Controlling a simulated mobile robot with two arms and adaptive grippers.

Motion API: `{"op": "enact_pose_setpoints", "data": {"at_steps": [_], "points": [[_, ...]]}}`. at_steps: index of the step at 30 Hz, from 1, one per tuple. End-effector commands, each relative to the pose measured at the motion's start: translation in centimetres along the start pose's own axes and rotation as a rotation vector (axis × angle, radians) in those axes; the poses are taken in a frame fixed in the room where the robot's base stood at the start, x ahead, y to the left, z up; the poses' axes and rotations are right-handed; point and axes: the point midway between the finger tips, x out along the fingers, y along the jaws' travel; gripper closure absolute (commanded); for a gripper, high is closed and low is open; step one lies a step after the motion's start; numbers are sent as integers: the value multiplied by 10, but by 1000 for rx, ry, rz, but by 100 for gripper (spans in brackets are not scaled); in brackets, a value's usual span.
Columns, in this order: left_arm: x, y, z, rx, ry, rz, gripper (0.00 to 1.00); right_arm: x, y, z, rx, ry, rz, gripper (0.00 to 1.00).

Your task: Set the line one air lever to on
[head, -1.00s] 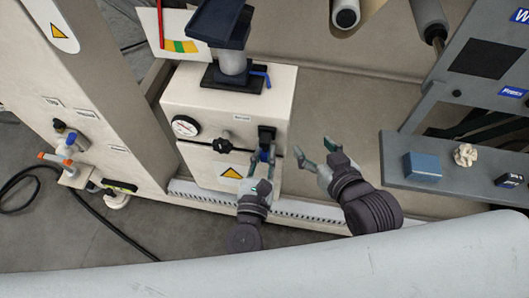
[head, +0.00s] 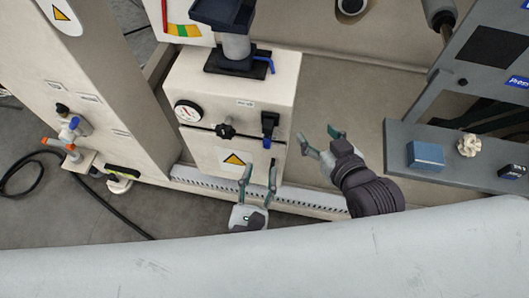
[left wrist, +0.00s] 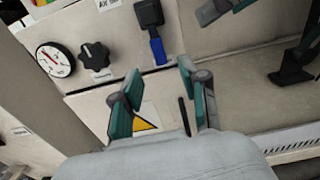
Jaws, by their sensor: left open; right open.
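The air lever (head: 267,142) is a blue handle under a black block on the front of the white cabinet (head: 205,88). It hangs downward, and it also shows in the left wrist view (left wrist: 158,50). A small label (head: 245,104) sits up and left of it; its text is too small to read surely. My left gripper (head: 258,172) is open and empty just below the lever, apart from it; its fingers also show in the left wrist view (left wrist: 160,80). My right gripper (head: 318,140) is open and empty, to the right of the cabinet.
A round gauge (head: 187,112) and a black knob (head: 226,130) are left of the lever. Another blue handle (head: 265,64) is on the cabinet top. A grey shelf with a blue box (head: 426,156) stands at right. A pale roll (head: 260,258) crosses the front.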

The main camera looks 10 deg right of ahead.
Motion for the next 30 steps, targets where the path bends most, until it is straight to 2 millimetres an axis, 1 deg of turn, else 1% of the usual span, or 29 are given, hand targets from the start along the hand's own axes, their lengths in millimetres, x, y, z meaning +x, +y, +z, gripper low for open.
{"op": "enact_pose_setpoints", "data": {"at_steps": [1, 3, 6, 9, 26, 28, 29, 30], "points": [[-9, 0, 0, 2, 0, -3, 56, 0, 0, 0, 0, 0, 0, 34], [-18, 0, 0, 0, 1, -1, 56, 0, 0, 0, 0, 0, 0, 34], [-26, 0, 0, 1, 0, -2, 56, 0, 0, 0, 0, 0, 0, 34], [-29, 0, 0, 0, -1, 0, 56, 0, 0, 0, 0, 0, 0, 34], [-28, 0, 1, 3, -2, -1, 56, 0, 0, 0, 0, 0, 0, 34], [-26, 1, 6, 49, -17, -12, 56, 0, 0, 0, 0, 0, 0, 34], [-23, 2, 10, 95, -30, -20, 56, 0, 0, 0, 0, 0, 0, 34], [-18, 3, 18, 184, -54, -37, 56, 0, 0, 0, 0, 0, 0, 34]]}}
